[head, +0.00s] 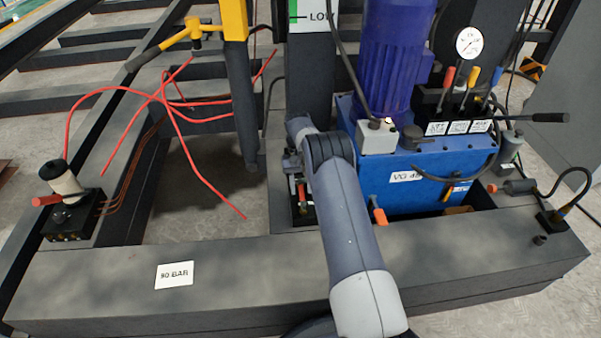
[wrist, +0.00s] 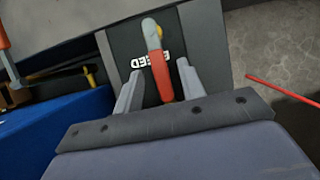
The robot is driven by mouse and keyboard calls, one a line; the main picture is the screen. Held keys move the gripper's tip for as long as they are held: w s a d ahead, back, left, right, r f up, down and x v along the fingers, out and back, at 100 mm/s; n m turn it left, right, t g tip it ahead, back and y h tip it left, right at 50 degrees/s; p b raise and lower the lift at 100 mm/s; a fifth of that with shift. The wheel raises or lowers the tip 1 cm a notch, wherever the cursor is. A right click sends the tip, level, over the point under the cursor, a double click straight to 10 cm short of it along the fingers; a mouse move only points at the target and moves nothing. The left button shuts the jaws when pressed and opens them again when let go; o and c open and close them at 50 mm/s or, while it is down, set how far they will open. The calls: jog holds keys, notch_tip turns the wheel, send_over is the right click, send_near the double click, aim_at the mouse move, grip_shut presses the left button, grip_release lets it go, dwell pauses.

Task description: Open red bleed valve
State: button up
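The red bleed valve lever (wrist: 156,62) shows in the wrist view, with a yellow-orange pivot at its far end. It lies over a dark plate with a white "BLEED" label (wrist: 146,60), seen upside down and partly covered by the lever. My gripper (wrist: 158,84) is open, one finger on each side of the lever's near end. Gaps show between the lever and both fingers, so it is not clamped. In the head view my own arm hides most of the valve; a small bit of red (head: 303,193) shows beside my wrist.
A blue hydraulic tank (head: 404,184) with a purple motor stands right of my arm. An orange-handled valve (head: 378,214) sits low at its front. Red hoses (head: 196,160) lie to the left. A dark beam with a "90 BAR" card (head: 174,275) runs across the front.

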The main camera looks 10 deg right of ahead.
jog(key=p+v, duration=0.3)
jog(key=v, duration=0.6)
jog(key=shift+w+r, duration=0.15)
jog(key=shift+r, duration=0.2)
jog(key=shift+f, duration=0.15)
jog(key=b+x, duration=0.3)
jog(key=x, duration=0.7)
jog(key=shift+f, duration=0.25)
jog(key=shift+r, duration=0.1)
